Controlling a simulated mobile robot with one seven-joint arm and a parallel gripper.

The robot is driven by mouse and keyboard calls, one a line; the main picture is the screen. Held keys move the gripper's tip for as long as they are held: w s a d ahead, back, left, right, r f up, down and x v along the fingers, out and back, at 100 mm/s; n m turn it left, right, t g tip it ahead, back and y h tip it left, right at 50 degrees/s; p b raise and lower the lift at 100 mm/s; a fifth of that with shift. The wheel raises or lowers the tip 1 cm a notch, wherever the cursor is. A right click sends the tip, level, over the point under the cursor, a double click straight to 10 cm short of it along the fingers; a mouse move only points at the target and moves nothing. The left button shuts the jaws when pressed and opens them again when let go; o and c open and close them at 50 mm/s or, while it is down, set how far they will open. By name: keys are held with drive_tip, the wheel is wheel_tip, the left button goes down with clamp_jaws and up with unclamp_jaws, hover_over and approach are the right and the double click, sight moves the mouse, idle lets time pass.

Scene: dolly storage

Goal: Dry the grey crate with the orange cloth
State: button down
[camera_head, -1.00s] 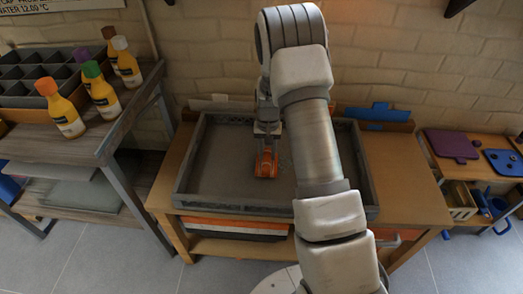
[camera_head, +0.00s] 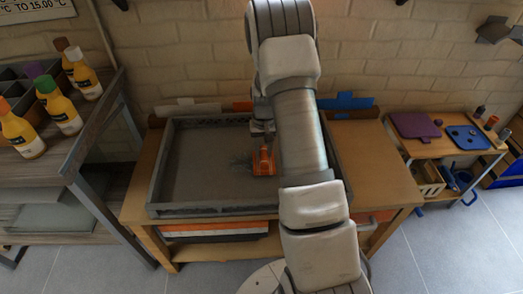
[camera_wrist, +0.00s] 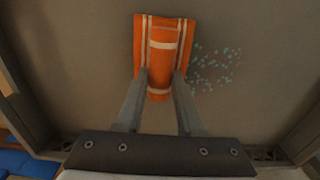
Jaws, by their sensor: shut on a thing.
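The grey crate (camera_head: 160,209) is a wide, shallow tray on a wooden table, and its floor also shows in the wrist view (camera_wrist: 70,60). My gripper (camera_head: 262,152) is shut on the orange cloth (camera_head: 264,163), low over the crate floor right of its middle. In the wrist view my two fingers (camera_wrist: 160,92) pinch the cloth (camera_wrist: 164,60), which has pale stripes. Pale blue water drops (camera_wrist: 216,66) lie on the crate floor just right of the cloth. In the head view my arm hides the crate's right part.
The wooden table (camera_head: 385,175) has bare room at its right. A shelf with several yellow bottles (camera_head: 60,108) stands at left. A low table with a purple board (camera_head: 415,125) and a blue board (camera_head: 466,137) stands at right. A brick wall is close behind.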

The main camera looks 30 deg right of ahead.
drive_tip(key=shift+a, duration=0.1)
drive_tip(key=shift+w+a, duration=0.35)
drive_tip(key=shift+a, duration=0.4)
drive_tip(key=shift+w+a, duration=0.3)
drive_tip(key=shift+a, duration=0.5)
drive_tip(key=shift+w+a, duration=0.35)
drive_tip(key=shift+a, duration=0.4)
drive_tip(key=shift+f, duration=0.6)
drive_tip(key=shift+w+a, duration=0.3)
drive_tip(key=shift+a, duration=0.4)
drive_tip(key=shift+w+a, duration=0.25)
drive_tip(key=shift+a, duration=0.45)
drive_tip(key=shift+w+a, duration=0.3)
drive_tip(key=shift+a, duration=0.4)
drive_tip(key=shift+s+d, duration=0.3)
drive_tip(key=shift+d, duration=0.4)
drive_tip(key=shift+s+d, duration=0.3)
drive_tip(key=shift+d, duration=0.45)
drive_tip(key=shift+s+d, duration=0.3)
drive_tip(key=shift+d, duration=0.4)
